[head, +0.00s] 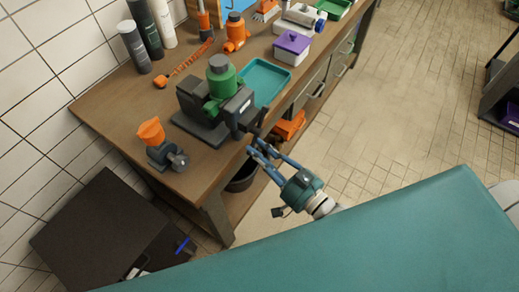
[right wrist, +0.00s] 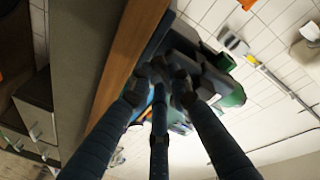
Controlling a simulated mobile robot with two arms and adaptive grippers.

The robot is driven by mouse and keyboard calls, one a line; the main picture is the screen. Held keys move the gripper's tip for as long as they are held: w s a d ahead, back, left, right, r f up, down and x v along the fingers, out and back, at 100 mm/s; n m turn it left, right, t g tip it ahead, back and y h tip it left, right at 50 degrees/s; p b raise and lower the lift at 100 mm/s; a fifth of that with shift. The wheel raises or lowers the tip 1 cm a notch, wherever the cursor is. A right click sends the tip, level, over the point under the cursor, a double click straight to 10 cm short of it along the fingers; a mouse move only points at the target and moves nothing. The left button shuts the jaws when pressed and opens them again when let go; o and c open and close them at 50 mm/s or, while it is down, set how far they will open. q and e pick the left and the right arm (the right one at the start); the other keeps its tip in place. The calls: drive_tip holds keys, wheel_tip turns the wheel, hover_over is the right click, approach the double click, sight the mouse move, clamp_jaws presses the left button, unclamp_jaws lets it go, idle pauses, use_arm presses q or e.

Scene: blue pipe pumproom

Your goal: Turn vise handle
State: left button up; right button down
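The vise (head: 203,118) is dark grey and stands at the front edge of the wooden workbench, with a green cylinder-like part (head: 222,82) with a grey cap on it. Its dark front end and handle (head: 250,131) stick out past the bench edge. My right gripper (head: 254,147) has blue fingers that reach up to this end from below right. In the right wrist view its fingertips (right wrist: 160,78) lie close to the dark vise parts (right wrist: 185,58), their tips apart. Whether they touch the handle is hidden. My left gripper is not in view.
On the workbench (head: 110,97) are a small orange-topped device (head: 152,133), a teal tray (head: 265,82), a purple-lidded box (head: 292,46) and bottles (head: 134,47). A dark bin (head: 242,177) stands under the bench. The tiled floor (head: 400,95) to the right is open.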

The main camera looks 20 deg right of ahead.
drive_tip(key=m+p, duration=0.1)
drive_tip(key=r+m+p, duration=0.1)
drive_tip(key=p, duration=0.1)
drive_tip(key=shift+s+a+r, duration=0.15)
drive_tip(key=shift+a+r, duration=0.05)
drive_tip(key=shift+a, duration=0.15)
drive_tip(key=shift+m+g, duration=0.3)
drive_tip(key=shift+m, duration=0.1)
drive_tip(key=shift+a+f, duration=0.1)
drive_tip(key=shift+f, duration=0.1)
drive_tip(key=c, duration=1.7)
unclamp_jaws()
drive_tip(key=shift+s, duration=0.1)
drive_tip(key=shift+o, duration=0.2)
drive_tip(key=shift+s, duration=0.15)
drive_tip(key=v, duration=1.2)
drive_tip(key=shift+o, duration=0.4)
drive_tip(key=shift+r, duration=0.1)
